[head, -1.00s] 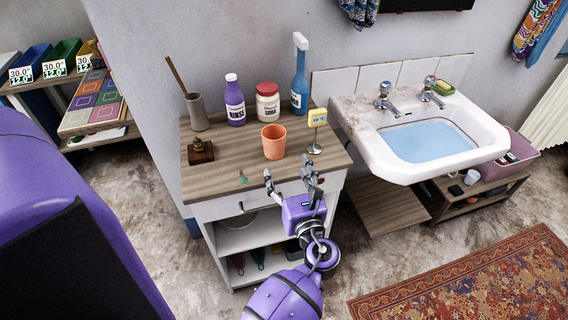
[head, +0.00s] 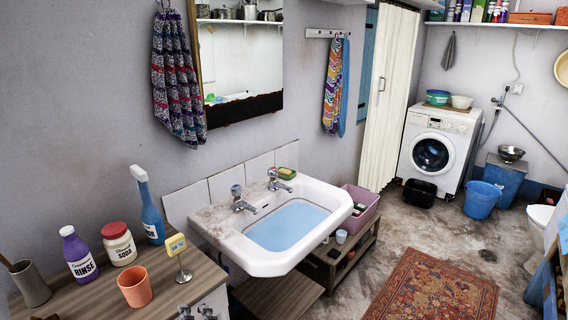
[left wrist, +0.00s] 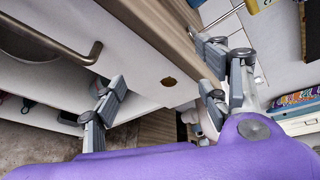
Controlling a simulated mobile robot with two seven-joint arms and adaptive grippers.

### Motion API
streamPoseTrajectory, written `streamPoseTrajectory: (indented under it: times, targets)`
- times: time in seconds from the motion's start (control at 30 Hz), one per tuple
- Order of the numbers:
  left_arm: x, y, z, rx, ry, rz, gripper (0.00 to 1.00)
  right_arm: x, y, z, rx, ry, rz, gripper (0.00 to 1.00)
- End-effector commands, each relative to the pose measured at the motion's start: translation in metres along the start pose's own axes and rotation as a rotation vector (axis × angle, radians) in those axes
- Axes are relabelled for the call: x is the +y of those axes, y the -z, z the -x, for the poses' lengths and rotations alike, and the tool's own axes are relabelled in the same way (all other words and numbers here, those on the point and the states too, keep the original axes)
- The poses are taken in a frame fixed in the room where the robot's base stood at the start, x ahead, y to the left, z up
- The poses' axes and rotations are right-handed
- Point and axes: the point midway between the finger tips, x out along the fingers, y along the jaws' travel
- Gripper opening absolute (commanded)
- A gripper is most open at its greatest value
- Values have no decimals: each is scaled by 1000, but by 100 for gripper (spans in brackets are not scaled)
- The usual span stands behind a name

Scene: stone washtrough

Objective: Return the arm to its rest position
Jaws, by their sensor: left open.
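My left gripper (head: 197,312) shows only as fingertips at the bottom edge of the head view, by the front edge of the wooden-topped cabinet (head: 72,300). In the left wrist view my left gripper (left wrist: 160,72) has its fingers spread wide, with nothing between them. Behind them is the cabinet's white front (left wrist: 135,45), with a metal handle (left wrist: 85,50) at upper left. The rest of my left arm is out of the head view. My right gripper is in neither view.
On the cabinet stand an orange cup (head: 135,287), a soda jar (head: 118,245), a rinse bottle (head: 78,255), a blue bottle (head: 152,215) and a yellow tag stand (head: 178,250). A water-filled basin (head: 290,228) is to the right. A rug (head: 430,288) lies on the floor.

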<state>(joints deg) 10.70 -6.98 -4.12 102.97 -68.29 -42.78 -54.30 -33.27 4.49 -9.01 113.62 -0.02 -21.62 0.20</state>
Motion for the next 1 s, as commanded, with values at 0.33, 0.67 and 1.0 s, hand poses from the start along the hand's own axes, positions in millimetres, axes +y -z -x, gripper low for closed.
streamPoseTrajectory:
  times: [0.33,0.67,1.0]
  targets:
    - [123,32,115,366,-457,1356,68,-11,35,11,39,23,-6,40]
    - [227,-17,230,241,-766,1671,68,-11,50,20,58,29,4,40]
    - [229,-18,232,238,-768,1670,68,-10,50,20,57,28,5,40]
